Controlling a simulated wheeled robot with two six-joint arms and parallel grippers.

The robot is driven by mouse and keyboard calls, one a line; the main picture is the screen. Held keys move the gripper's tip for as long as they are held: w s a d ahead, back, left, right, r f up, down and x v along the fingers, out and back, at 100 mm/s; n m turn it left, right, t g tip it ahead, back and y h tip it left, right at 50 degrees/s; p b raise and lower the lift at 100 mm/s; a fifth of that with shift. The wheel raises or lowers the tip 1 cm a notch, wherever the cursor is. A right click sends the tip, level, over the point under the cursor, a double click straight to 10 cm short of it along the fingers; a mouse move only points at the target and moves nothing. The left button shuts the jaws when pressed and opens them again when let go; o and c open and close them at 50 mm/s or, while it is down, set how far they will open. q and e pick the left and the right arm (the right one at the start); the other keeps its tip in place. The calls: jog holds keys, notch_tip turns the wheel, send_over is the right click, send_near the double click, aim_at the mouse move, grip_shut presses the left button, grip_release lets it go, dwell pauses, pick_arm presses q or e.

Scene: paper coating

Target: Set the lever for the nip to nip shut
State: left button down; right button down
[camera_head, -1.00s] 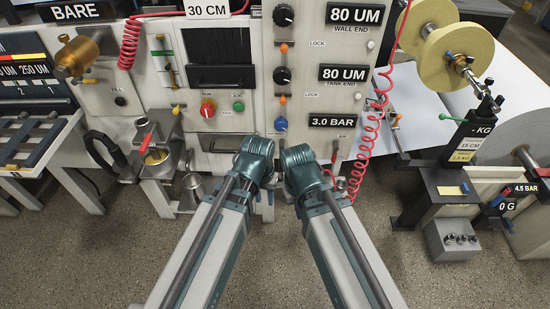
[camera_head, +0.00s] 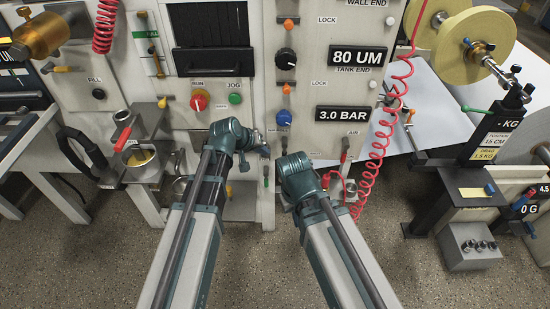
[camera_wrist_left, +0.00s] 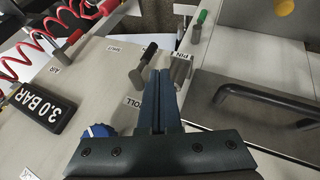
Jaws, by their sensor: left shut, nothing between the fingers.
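My left gripper (camera_wrist_left: 160,102) is shut and empty in the left wrist view, its fingers pointing at the machine's panel. A lever with a black handle and grey hub (camera_wrist_left: 143,63) is just beyond the fingertips, slightly to the left. A grey lever part (camera_wrist_left: 179,70) is close on the right of the fingers, under a label that seems to read NIP (camera_wrist_left: 183,55). I cannot tell surely which is the nip lever, or whether the fingers touch either. In the head view my left gripper (camera_head: 262,150) is at the lower panel. My right gripper is hidden behind its arm.
A blue knob (camera_head: 284,118) and the 3.0 BAR display (camera_head: 342,114) are on the panel above. Red coiled hose (camera_head: 372,165) hangs at right. A dark handle (camera_wrist_left: 262,100) and a green-tipped lever (camera_wrist_left: 199,24) are also near in the left wrist view.

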aim_at(284, 150)
pick_arm(q)
jog(key=shift+f, duration=0.1)
pick_arm(e)
jog(key=shift+f, duration=0.1)
